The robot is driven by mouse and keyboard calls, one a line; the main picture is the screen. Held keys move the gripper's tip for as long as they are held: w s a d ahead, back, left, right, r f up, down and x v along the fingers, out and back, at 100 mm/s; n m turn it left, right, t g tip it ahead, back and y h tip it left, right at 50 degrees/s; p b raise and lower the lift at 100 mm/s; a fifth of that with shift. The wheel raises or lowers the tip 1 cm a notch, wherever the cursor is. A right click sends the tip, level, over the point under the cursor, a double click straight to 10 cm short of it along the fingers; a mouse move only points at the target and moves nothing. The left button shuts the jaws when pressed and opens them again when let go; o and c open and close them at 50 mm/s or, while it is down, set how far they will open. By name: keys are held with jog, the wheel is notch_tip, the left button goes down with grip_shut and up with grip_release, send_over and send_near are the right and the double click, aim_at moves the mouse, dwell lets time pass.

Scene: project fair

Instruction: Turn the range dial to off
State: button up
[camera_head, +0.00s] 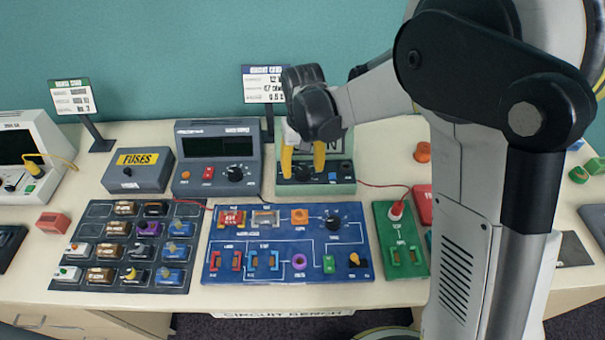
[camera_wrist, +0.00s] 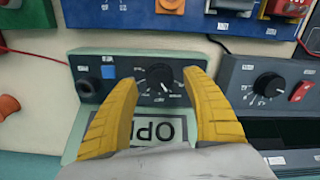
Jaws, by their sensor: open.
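A black dial (camera_wrist: 160,77) sits on the front panel of a green-cased meter (camera_wrist: 85,62), with small markings around it too small to read. In the head view the green meter (camera_head: 345,188) stands at the back of the bench, and its dial is mostly hidden by my fingers. My gripper (camera_head: 302,172) points down over this panel. In the wrist view my gripper (camera_wrist: 160,82) is open, with one yellow finger on each side of the dial. I cannot tell whether the fingers touch it or where its pointer stands.
A dark grey meter (camera_head: 217,190) with its own black dial (camera_wrist: 268,85) and red switch (camera_wrist: 302,91) stands close beside. A blue circuit board (camera_head: 285,288) lies in front. A fuse box (camera_head: 138,183), parts tray (camera_head: 82,232) and sign (camera_head: 262,90) are nearby.

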jog(key=shift+f, duration=0.85)
jog(key=c, duration=1.2)
jog(key=shift+c, duration=0.2)
jog(key=shift+m, duration=0.3)
jog(key=shift+m+b, duration=0.3)
jog(key=shift+m, duration=2.8)
